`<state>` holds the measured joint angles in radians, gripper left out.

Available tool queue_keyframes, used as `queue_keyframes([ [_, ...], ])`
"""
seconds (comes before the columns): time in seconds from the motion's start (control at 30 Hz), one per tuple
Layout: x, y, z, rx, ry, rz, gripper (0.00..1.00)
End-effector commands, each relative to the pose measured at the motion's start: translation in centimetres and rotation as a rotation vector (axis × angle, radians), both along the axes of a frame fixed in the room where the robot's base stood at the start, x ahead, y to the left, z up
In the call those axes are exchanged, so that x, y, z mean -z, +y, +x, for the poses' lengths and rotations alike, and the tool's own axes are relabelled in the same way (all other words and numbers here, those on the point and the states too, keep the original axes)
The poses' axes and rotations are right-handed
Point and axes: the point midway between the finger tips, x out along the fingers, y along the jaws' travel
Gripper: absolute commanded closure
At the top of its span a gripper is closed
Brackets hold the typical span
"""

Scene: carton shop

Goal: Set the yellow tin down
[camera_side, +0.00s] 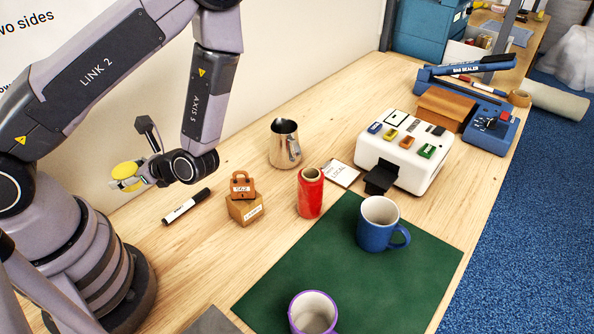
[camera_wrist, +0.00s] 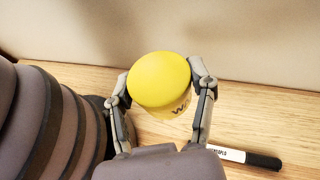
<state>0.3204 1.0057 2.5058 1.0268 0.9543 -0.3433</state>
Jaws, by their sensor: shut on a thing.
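The yellow tin (camera_wrist: 158,82) is a short round tin with a plain yellow lid and dark lettering on its side. My gripper (camera_wrist: 160,95) is shut on it, one finger on each side. In the side view the tin (camera_side: 125,171) is at the left, held by my gripper (camera_side: 127,180) near the back wall. The tin appears to be above the wooden bench (camera_side: 240,158); the gap beneath it is hard to judge.
A marker (camera_side: 186,206) lies near my gripper.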

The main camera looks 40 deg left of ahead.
Motion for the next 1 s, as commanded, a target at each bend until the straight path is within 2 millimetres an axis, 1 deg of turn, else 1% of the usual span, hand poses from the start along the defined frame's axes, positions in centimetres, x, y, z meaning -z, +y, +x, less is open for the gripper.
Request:
queue_keyframes([
  [0.03,0.3,-1.3,-0.7,-0.056,-0.002,0.0,0.84],
  [0.1,0.7,-3.2,-1.7,-0.144,-0.002,0.0,0.84],
  [0.27,1.8,-8.2,-3.3,-0.355,-0.001,-0.002,0.84],
  [0.3,2.0,-9.4,-3.6,-0.424,0.0,-0.002,0.84],
  [0.37,2.1,-11.1,-4.3,-0.545,0.003,-0.002,0.84],
  [0.4,2.1,-12.2,-4.9,-0.638,0.003,-0.002,0.84],
  [0.47,2.0,-13.7,-5.7,-0.788,0.004,-0.001,0.84],
  [0.5,1.8,-14.7,-6.2,-0.893,0.004,0.001,0.84],
  [0.6,1.5,-17.2,-6.9,-1.15,0.006,0.001,0.84],
  [0.67,1.4,-18.7,-7.0,-1.3,0.006,0.002,0.84],
  [0.7,1.4,-19.7,-6.9,-1.399,0.008,0.002,0.84],
  [0.77,1.5,-21.0,-6.6,-1.543,0.007,0.004,0.84],
  [0.9,2.0,-23.6,-5.1,-1.863,0.009,0.007,0.84],
  [1.0,2.8,-24.8,-3.6,-2.08,0.01,0.01,0.84],
])
